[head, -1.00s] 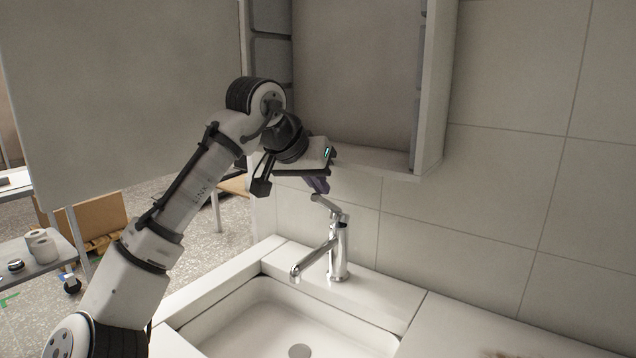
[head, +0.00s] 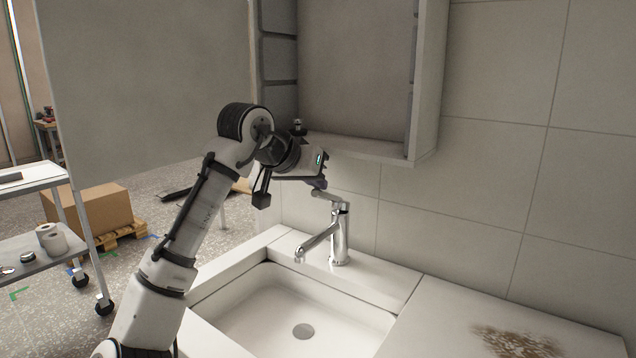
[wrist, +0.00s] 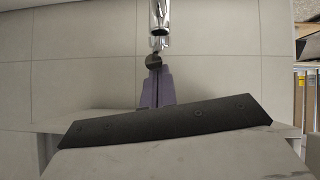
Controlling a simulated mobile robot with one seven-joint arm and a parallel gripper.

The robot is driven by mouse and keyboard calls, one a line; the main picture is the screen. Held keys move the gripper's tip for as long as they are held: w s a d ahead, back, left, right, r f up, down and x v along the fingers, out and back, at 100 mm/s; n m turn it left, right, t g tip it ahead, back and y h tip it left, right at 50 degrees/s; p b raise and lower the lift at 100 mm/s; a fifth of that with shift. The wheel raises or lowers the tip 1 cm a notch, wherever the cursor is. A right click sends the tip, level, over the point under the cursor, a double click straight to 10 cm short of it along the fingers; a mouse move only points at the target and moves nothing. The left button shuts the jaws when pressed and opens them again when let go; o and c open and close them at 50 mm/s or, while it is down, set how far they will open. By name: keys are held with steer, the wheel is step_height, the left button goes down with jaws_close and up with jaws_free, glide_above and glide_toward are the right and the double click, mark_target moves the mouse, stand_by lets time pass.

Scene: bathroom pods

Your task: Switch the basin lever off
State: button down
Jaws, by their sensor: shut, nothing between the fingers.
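The chrome basin tap (head: 339,240) stands at the back rim of the white basin (head: 262,312), with its spout pointing to the front left. Its lever (head: 328,196) sits on top and slants up to the left. My gripper (head: 319,185) is shut and empty, with its purple fingertips right at the lever's raised end. I cannot tell whether they touch. In the wrist view the closed fingers (wrist: 157,86) point at a dark rounded end, apparently the lever's (wrist: 153,61), with the chrome tap (wrist: 159,18) beyond. No water stream is visible under the spout.
An open wall cabinet (head: 428,90) hangs above and behind the tap, its lower edge close to my gripper. The tiled wall (head: 470,215) is behind. A brown stain (head: 515,342) marks the counter at right. A trolley (head: 40,240) stands at left.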

steer(key=shift+s+a+f+t+h+b, duration=0.2)
steer(key=shift+f+t+h+b, duration=0.1)
steer(key=shift+f+b, duration=0.25)
steer(key=shift+s+a+f+t+h+b, duration=0.1)
steer(key=shift+s+f+t+h+b, duration=0.15)
steer(key=shift+f+b, duration=0.25)
steer(key=shift+s+a+f+t+h+b, duration=0.15)
steer(key=shift+f+t+h+b, duration=0.15)
steer(key=shift+f+b, duration=0.2)
steer(key=shift+s+a+f, duration=0.15)
steer(key=shift+s+f, duration=0.1)
steer(key=shift+f, duration=0.3)
steer(key=shift+s, duration=0.1)
